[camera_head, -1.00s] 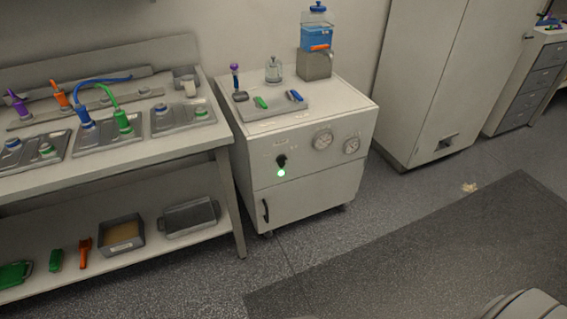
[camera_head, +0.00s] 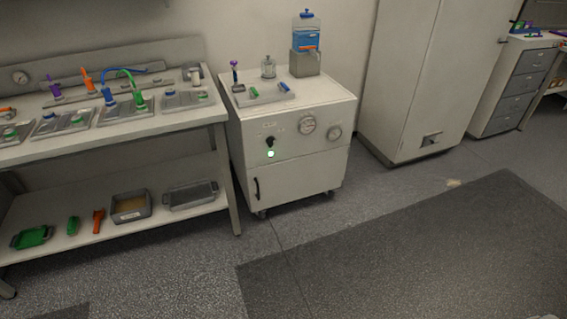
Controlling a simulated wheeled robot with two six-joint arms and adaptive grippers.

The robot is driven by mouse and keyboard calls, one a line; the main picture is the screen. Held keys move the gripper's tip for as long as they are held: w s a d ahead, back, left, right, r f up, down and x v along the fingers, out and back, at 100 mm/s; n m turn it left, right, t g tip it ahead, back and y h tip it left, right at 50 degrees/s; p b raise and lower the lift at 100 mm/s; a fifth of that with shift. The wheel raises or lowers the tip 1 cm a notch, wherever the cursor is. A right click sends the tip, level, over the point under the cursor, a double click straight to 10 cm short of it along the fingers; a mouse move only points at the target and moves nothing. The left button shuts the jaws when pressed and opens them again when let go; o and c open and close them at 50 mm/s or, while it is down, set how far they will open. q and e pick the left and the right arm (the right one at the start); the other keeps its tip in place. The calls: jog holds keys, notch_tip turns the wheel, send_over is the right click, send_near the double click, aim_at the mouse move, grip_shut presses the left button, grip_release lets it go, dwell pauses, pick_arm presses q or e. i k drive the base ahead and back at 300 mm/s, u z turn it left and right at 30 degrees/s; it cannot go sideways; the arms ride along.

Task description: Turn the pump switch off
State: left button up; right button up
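The pump switch is a small black knob (camera_head: 270,142) on the front panel of the white wheeled cabinet (camera_head: 300,170). A green light (camera_head: 270,154) glows just below it. Two round gauges, a larger one (camera_head: 307,124) and a smaller one (camera_head: 334,133), are to the right of the knob. Neither of my grippers is in view, and nothing touches the knob.
A workbench (camera_head: 185,115) with plates, cables and a lower shelf stands left of the cabinet. A tall cupboard (camera_head: 410,80) stands to the right. A dark mat (camera_head: 400,250) lies on the open floor in front. A blue-capped container (camera_head: 306,35) sits atop the cabinet.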

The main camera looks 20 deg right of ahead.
aim_at(271, 141)
jog(key=u, duration=0.7)
jog(key=k, duration=0.15)
jog(key=z, duration=1.5)
jog(key=i, duration=1.15)
jog(key=u, duration=0.8)
jog(key=i, duration=0.65)
jog(key=u, duration=0.65)
